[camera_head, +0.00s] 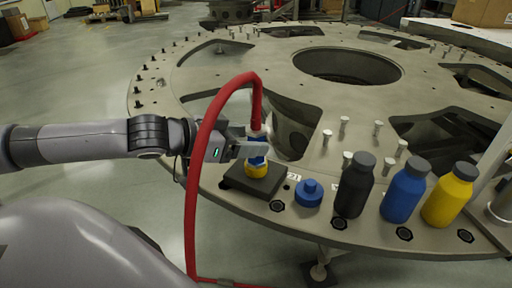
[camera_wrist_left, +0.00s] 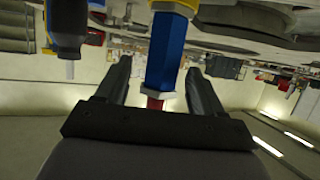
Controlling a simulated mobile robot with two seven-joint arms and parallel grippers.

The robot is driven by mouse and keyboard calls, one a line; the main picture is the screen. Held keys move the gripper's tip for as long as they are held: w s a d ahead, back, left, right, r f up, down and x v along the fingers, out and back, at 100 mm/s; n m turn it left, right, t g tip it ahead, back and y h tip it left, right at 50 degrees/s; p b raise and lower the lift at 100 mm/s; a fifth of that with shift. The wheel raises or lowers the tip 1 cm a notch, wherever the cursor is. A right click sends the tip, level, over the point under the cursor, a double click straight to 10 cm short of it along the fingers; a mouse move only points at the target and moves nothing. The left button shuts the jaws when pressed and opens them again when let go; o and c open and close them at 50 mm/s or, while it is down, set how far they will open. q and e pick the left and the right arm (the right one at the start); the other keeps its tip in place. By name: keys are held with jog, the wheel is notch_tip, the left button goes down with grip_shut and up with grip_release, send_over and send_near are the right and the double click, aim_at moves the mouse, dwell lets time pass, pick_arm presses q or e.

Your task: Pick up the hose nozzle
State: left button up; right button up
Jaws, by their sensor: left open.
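The hose nozzle (camera_head: 257,161) is blue with a yellow lower end and stands upright on a dark square block (camera_head: 247,184) on the turret plate. A red hose (camera_head: 192,195) arches up from its top and hangs down to the left, in front of my left arm. My left gripper (camera_head: 256,149) is open at the nozzle's height, its fingers reaching around it. In the left wrist view the blue nozzle body (camera_wrist_left: 166,50) shows between the two spread fingers (camera_wrist_left: 160,80); I cannot tell whether either finger touches it. My right gripper is in neither view.
The round turret plate (camera_head: 200,92) has large cut-outs and upright pins. Right of the block are a blue cap-like part (camera_head: 309,193) and black (camera_head: 354,187), blue (camera_head: 404,192) and yellow (camera_head: 450,196) bottles. The floor at left (camera_head: 80,80) is clear.

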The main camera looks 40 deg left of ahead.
pick_arm(q)
jog(key=shift+w+d+f+b, duration=0.1)
jog(key=shift+w+f+b, duration=0.15)
jog(key=shift+w+b, duration=0.25)
jog(key=shift+w+f, duration=0.2)
jog(key=shift+w, duration=0.1)
jog(key=shift+x, duration=1.4)
jog(key=shift+s+d+f, duration=0.1)
jog(key=shift+d+f, duration=0.05)
jog(key=c, duration=1.2)
jog(key=shift+p, duration=0.3)
jog(key=shift+c, duration=0.2)
